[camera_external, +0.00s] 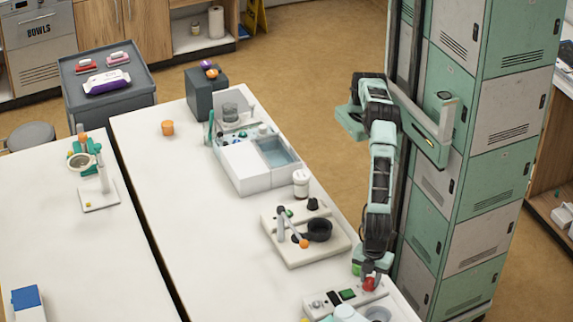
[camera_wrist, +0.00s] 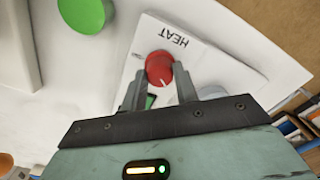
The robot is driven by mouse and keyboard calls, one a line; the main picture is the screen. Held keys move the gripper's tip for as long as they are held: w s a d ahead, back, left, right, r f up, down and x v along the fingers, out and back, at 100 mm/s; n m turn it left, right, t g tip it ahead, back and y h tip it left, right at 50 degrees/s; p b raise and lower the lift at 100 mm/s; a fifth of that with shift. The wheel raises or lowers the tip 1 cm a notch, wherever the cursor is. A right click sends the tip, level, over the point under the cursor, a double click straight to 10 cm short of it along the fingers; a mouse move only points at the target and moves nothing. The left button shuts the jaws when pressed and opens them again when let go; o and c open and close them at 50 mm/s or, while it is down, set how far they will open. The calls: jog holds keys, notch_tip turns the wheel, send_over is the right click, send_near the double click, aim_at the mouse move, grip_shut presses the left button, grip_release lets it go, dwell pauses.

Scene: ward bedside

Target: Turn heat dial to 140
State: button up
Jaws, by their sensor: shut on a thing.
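The red heat dial (camera_wrist: 160,68) sits on a white panel (camera_wrist: 200,48) marked HEAT, which appears upside down in the wrist view. A pale pointer line shows near the dial's lower edge; any scale numbers are not readable. My gripper (camera_wrist: 160,78) is shut on the dial, with one finger at each side of it. In the external view the dial (camera_external: 369,284) shows as a small red spot below my gripper (camera_external: 372,272), near the table's right edge.
A green round knob (camera_wrist: 83,14) shows at upper left in the wrist view. A cream device with a black cup (camera_external: 318,229) stands behind the panel. A white bottle (camera_external: 300,183) stands farther back. Tall green and grey lockers (camera_external: 463,215) stand close to my arm. The table's middle-left is clear.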

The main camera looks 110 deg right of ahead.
aim_at(370, 280)
jog(key=shift+m+b, duration=0.35)
jog(key=shift+m, duration=1.85)
jog(key=o, duration=1)
notch_tip(370, 280, up, 18)
jog(key=shift+f+b, duration=0.25)
jog(key=shift+b, duration=0.8)
